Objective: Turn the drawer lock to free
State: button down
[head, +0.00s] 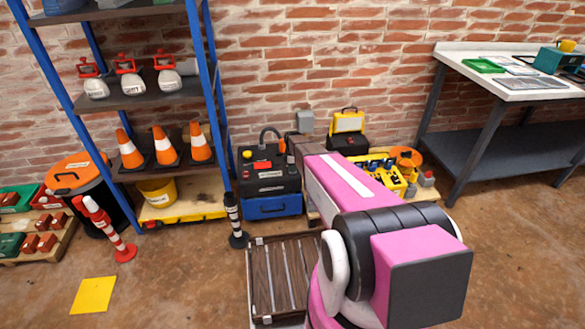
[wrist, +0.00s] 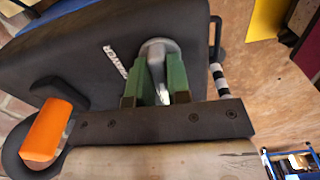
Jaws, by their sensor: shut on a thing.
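In the wrist view a grey rounded lock knob (wrist: 158,50) sits on a dark panel (wrist: 75,50) beside white lettering that seems to read "DRAWER". My gripper (wrist: 156,82) has its green fingers closed on the knob, one on each side. The knob's lower part is partly hidden between the fingers. In the head view a black unit (head: 265,168) with a blue drawer (head: 272,206) below stands against the brick wall. The drawer looks shut. My arm reaches toward this unit's right side; the fingers and the lock cannot be made out there.
An orange handle (wrist: 46,130) is left of my gripper in the wrist view. A black-and-white post (head: 235,220) stands left of the unit. A slatted dark crate (head: 262,283) lies in front. A shelf with cones (head: 165,145) stands left, a workbench (head: 500,85) right.

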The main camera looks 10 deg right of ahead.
jog(key=m, duration=0.8)
jog(key=shift+m, duration=0.3)
jog(key=m, duration=0.4)
jog(key=shift+m, duration=2.2)
jog(key=c, duration=1.1)
grip_release()
jog(key=shift+r, duration=0.1)
